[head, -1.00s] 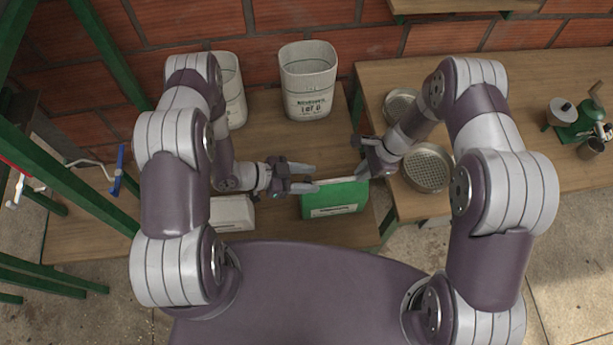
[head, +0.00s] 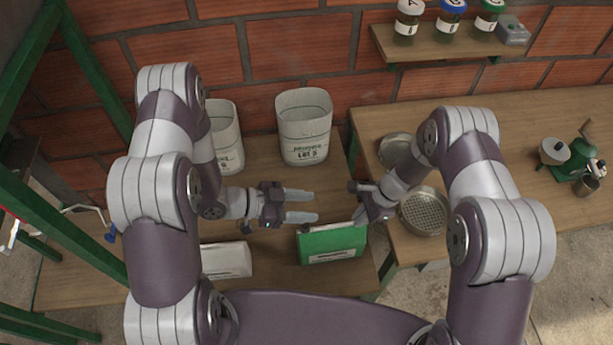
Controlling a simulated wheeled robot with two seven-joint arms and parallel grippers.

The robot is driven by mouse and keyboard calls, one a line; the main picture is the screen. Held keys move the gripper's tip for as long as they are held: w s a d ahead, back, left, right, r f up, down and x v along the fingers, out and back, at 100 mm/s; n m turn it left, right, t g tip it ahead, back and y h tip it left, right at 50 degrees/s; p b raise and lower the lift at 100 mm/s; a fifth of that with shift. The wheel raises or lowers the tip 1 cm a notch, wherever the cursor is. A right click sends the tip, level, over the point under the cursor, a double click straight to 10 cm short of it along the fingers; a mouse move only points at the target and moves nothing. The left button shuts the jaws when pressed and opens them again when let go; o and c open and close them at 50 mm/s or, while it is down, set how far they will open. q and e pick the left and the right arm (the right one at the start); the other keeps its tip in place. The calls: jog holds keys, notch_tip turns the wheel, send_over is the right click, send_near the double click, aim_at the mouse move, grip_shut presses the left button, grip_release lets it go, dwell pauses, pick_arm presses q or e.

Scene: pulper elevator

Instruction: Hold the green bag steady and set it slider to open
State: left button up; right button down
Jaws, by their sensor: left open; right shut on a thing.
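The green bag (head: 333,245) stands on the lower wooden table, with a white label low on its front and a pale strip along its top edge. My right gripper (head: 360,216) is shut at the right end of that top edge, apparently on the bag's slider, which is too small to make out and is hidden by the fingers. My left gripper (head: 302,204) is open and empty. Its fingers point right, above and behind the bag's top left, apart from it as far as I can tell.
A white bag (head: 226,260) lies left of the green bag. Two white bins (head: 304,130) (head: 224,140) stand behind. Round sieves (head: 423,212) sit on the right table (head: 480,190), near a green grinder (head: 572,158). A wall shelf (head: 450,42) holds jars.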

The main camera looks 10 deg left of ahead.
jog(key=c, duration=1.2)
grip_release()
jog(key=shift+o, duration=0.2)
jog(key=shift+f, duration=0.1)
